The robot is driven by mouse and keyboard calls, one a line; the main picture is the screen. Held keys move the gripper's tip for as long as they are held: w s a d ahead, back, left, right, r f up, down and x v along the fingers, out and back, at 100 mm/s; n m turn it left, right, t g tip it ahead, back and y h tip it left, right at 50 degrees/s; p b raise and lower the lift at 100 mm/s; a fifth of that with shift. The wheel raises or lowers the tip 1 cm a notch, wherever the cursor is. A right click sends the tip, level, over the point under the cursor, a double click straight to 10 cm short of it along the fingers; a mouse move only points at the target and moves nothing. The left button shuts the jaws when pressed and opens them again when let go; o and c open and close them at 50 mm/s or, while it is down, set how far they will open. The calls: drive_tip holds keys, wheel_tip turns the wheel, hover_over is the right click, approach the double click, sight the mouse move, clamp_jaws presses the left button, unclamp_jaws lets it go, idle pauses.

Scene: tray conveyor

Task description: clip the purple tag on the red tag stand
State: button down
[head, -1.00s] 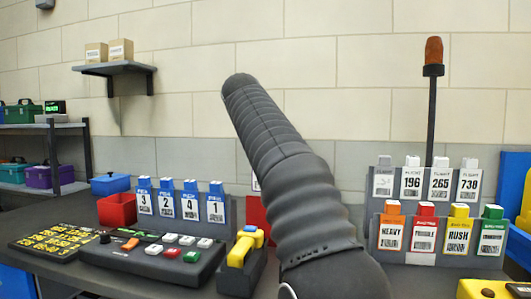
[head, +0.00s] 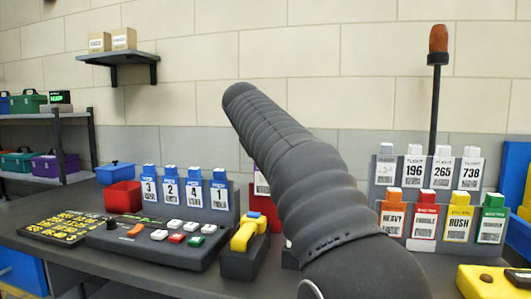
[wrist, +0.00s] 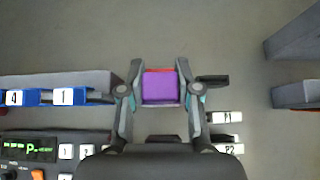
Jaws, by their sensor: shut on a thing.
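My gripper (wrist: 160,92) is shut on the purple tag (wrist: 160,88), whose purple top lies between the two fingers in the wrist view. A thin strip of the red tag stand (wrist: 160,69) shows just beyond the tag's top. In the head view, part of a tag with a white label (head: 261,184) shows beside my arm, at the place of the red stand. My arm hides most of the stand and my gripper there. I cannot tell whether the tag is seated on the stand or held just in front of it.
Left of it stands a rack of blue tags (head: 194,190), with a button panel (head: 160,240) and a yellow-handled device (head: 244,238) in front. A rack of coloured and white tags (head: 430,205) stands to the right, near a beacon pole (head: 434,110).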

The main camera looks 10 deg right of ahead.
drive_tip(key=shift+f+b, duration=1.25)
drive_tip(key=shift+f, duration=1.3)
drive_tip(key=c, duration=0.7)
unclamp_jaws()
